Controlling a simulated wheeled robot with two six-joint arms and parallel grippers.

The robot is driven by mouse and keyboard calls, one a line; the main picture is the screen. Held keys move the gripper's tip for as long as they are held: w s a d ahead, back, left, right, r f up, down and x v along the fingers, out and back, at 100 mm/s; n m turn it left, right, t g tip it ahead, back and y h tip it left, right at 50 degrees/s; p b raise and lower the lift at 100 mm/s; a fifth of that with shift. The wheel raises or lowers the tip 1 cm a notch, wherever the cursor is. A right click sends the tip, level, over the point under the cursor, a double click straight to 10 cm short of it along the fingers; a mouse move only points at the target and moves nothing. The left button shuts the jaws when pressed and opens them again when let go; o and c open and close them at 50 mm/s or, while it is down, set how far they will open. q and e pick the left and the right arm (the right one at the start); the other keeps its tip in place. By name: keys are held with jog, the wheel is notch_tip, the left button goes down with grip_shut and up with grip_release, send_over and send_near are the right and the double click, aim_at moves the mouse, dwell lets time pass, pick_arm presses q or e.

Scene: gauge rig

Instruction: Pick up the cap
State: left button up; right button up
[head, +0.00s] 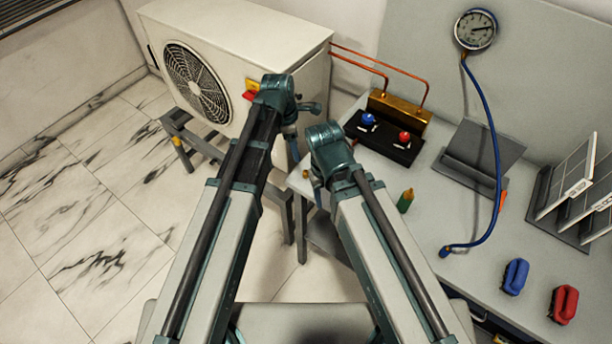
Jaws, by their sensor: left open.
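I cannot pick out the cap with certainty in the head view; it may be hidden or too small. A small green bottle-like item with an orange top (406,200) stands on the bench, right of my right arm. My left gripper (291,140) hangs below its wrist in front of the white outdoor unit (255,60), open, its fingertips hardly visible. My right gripper (317,190) is mostly hidden behind its own wrist at the bench's left edge, so its jaws cannot be read.
The grey bench (425,275) carries a brass manifold (400,108) with blue and red knobs, a grey stand (478,155) and a card rack (550,215). A blue hose (492,110) runs from the gauge (476,29). Blue (515,277) and red (563,304) handled items lie in front.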

pick_arm(q)
jog(key=b, duration=0.5)
send_over(306, 172)
jog(key=a, duration=0.2)
jog(key=f, duration=0.6)
jog(key=shift+w+a+f, duration=0.15)
jog(key=shift+w, duration=0.1)
jog(key=f+b, duration=0.1)
jog(key=d+f+b, duration=0.1)
jog(key=f+b, duration=0.1)
jog(key=d+f+b, duration=0.1)
jog(key=shift+s+f+b, duration=0.2)
jog(key=shift+s+b, duration=0.05)
jog(key=shift+b, duration=0.1)
jog(key=shift+f+b, duration=0.35)
jog(key=shift+r, duration=0.1)
grip_shut()
